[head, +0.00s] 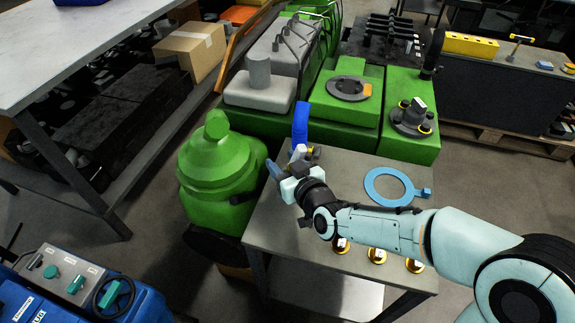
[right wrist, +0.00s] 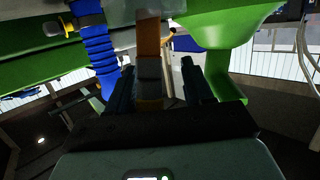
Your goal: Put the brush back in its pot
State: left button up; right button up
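My right gripper (head: 279,172) is at the left end of the grey table (head: 358,176), low beside the green rounded housing. In the right wrist view its two dark fingers (right wrist: 158,88) stand apart and look open. A narrow object with a brown part and a grey block (right wrist: 149,72) shows between them, with a gap on its right side. It may be the brush, but I cannot tell. In the head view a small whitish piece (head: 299,152) stands just behind the gripper. I cannot make out the pot; the wrist hides part of that area. My left gripper is not in view.
A blue ribbed hose (right wrist: 99,50) rises close to the gripper. The green housing (head: 215,165) stands left of the table. A light blue ring (head: 371,178) and several gold-rimmed discs (head: 377,256) lie on the table. A green engine (head: 345,110) stands behind.

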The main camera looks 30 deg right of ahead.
jog(key=shift+s+r+p, duration=0.1)
jog(key=shift+r+p, duration=0.7)
jog(key=shift+r, duration=0.1)
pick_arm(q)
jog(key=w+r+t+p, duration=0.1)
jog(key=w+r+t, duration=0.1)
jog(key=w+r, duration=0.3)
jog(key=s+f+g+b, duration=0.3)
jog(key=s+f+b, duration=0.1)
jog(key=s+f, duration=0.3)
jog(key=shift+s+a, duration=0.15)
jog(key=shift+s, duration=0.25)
pick_arm(e)
jog(key=d+v, duration=0.1)
jog(key=v, duration=1)
jog(key=shift+s+a+f, duration=0.15)
jog(key=shift+s+a, duration=0.25)
jog(key=shift+a, duration=0.05)
